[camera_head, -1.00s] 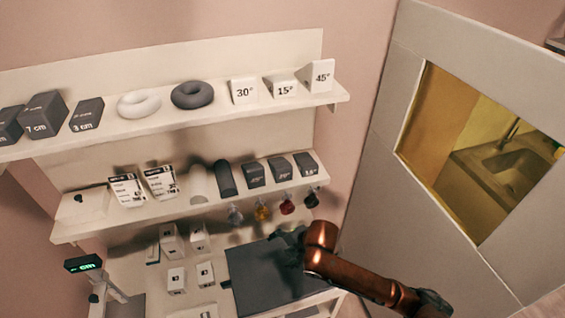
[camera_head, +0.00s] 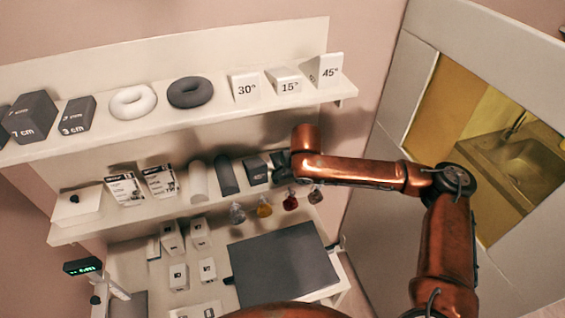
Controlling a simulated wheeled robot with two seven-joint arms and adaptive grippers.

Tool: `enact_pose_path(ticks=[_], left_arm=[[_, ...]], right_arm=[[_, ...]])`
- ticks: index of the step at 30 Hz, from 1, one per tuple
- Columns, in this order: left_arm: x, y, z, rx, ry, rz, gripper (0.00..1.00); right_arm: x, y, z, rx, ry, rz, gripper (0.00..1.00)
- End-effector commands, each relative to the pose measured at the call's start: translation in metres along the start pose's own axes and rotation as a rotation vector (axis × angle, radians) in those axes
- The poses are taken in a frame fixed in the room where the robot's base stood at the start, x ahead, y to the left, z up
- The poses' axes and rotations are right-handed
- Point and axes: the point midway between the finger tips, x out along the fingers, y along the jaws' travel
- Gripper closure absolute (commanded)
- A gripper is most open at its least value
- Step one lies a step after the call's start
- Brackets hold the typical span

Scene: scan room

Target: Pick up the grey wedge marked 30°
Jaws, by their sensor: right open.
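Dark grey wedges stand near the right end of the middle shelf. The leftmost grey wedge (camera_head: 256,171) shows, but its marking is too small to read. The other grey wedges, to its right, are largely hidden behind my right gripper and wrist, so I cannot tell which one is marked 30°. A white wedge marked 30° (camera_head: 245,88) stands on the top shelf. My right gripper (camera_head: 279,160) is open at the grey wedges; its fingertips are hard to make out, and contact cannot be told. My left gripper is not in view.
White wedges marked 15° (camera_head: 289,84) and 45° (camera_head: 328,71) stand on the top shelf, above my right arm. A dark flat panel (camera_head: 285,262) lies below.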

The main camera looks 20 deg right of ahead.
Motion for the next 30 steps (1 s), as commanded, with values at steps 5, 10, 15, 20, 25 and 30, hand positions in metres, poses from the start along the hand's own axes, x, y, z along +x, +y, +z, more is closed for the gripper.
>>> enact_pose_path(ticks=[5,10,15,20,25,30], left_arm=[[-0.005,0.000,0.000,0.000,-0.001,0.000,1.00],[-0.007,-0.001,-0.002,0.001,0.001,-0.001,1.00],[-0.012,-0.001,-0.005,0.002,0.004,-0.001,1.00],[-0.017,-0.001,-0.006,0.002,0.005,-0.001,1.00],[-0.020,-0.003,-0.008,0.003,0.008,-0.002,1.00],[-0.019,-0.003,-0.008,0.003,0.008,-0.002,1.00]], right_arm=[[0.008,0.001,0.024,0.001,-0.001,0.000,0.32],[0.013,0.002,0.033,0.000,-0.001,0.001,0.32],[0.021,0.003,0.056,-0.001,-0.001,0.002,0.32],[0.031,0.003,0.072,-0.003,0.001,0.001,0.32],[0.041,0.003,0.071,-0.003,-0.001,0.002,0.32],[0.041,0.003,0.070,-0.004,-0.001,0.002,0.32]])
